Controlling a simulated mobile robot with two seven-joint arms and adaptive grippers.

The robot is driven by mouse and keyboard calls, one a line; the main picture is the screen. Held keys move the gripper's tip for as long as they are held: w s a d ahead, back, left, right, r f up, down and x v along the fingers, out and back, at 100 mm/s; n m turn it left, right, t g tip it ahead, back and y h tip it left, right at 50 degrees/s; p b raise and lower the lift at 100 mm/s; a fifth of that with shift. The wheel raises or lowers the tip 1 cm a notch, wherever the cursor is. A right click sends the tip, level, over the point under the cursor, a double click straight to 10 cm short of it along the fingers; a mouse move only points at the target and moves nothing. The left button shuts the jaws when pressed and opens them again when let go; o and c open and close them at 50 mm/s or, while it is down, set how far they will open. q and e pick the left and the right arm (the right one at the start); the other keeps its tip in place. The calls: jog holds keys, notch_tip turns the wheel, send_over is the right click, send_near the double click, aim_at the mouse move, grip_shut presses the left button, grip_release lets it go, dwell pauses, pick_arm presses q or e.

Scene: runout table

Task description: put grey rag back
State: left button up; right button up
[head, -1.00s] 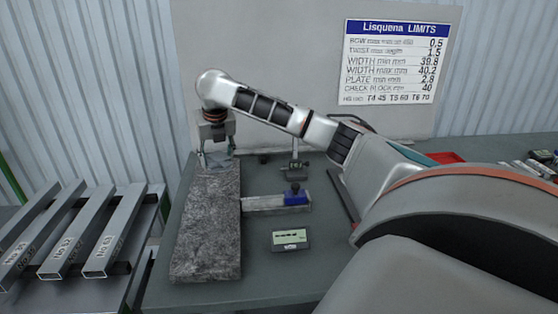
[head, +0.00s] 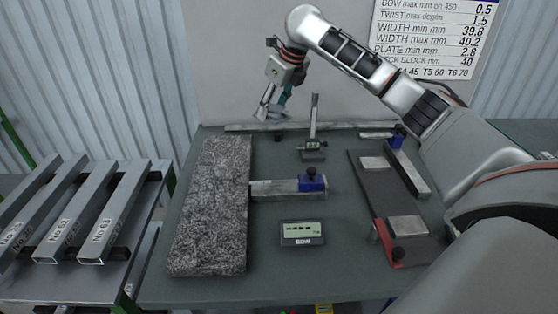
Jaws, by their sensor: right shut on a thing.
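My right gripper (head: 270,108) is raised above the back edge of the table, in front of the backboard, with its fingers pointing down. It is shut on a small grey-teal piece that I take to be the grey rag (head: 285,97); the fingers partly hide it. The rag hangs clear of the table. My left gripper is not in view.
A speckled granite plate (head: 210,210) lies bare at the left of the table (head: 345,265). Right of it are a blue-headed caliper (head: 311,184), a small display (head: 302,233), and an upright gauge stand (head: 313,128). Numbered tubes (head: 118,213) lie on a rack at left.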

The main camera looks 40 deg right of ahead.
aim_at(271, 164)
notch_tip(271, 164, down, 18)
jog(key=shift+f+b, duration=0.1)
jog(key=shift+b, duration=0.7)
jog(key=o, duration=1.1)
jog(key=shift+r, duration=0.35)
jog(key=p+v, duration=0.1)
jog(key=v, duration=1)
jog(key=shift+s+r, duration=0.2)
jog(key=shift+r, duration=0.05)
